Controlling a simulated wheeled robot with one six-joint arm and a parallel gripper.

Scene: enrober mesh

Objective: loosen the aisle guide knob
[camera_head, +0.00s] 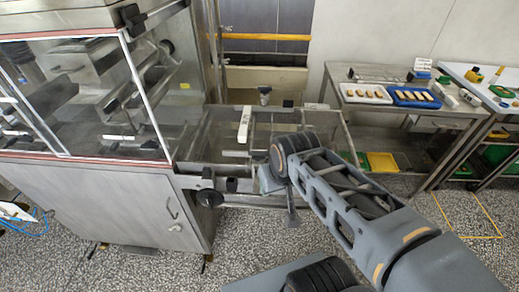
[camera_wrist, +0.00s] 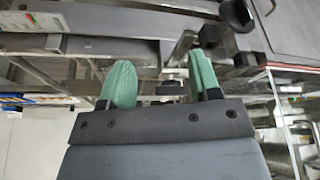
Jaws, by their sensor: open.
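My gripper (camera_wrist: 161,66) shows two green fingers in the wrist view, spread apart with nothing clamped. A small dark block (camera_wrist: 168,89) shows between them, apart from both; it may be the aisle guide knob, but I cannot tell for sure. In the head view my gripper (camera_head: 268,181) is at the near side of the conveyor frame, partly hidden by my wrist, which may also hide the knob. A small black knob (camera_head: 231,184) sits on the near rail just left of my gripper. A black T-shaped knob (camera_head: 265,91) stands on the far side.
The steel cabinet (camera_head: 105,205) with its glazed hood stands left, a round black handwheel (camera_head: 209,197) beside it. The handwheel also shows in the wrist view (camera_wrist: 237,15). A steel table with a white tray (camera_head: 366,94) and blue tray (camera_head: 412,97) stands right. Steel rails surround my fingers.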

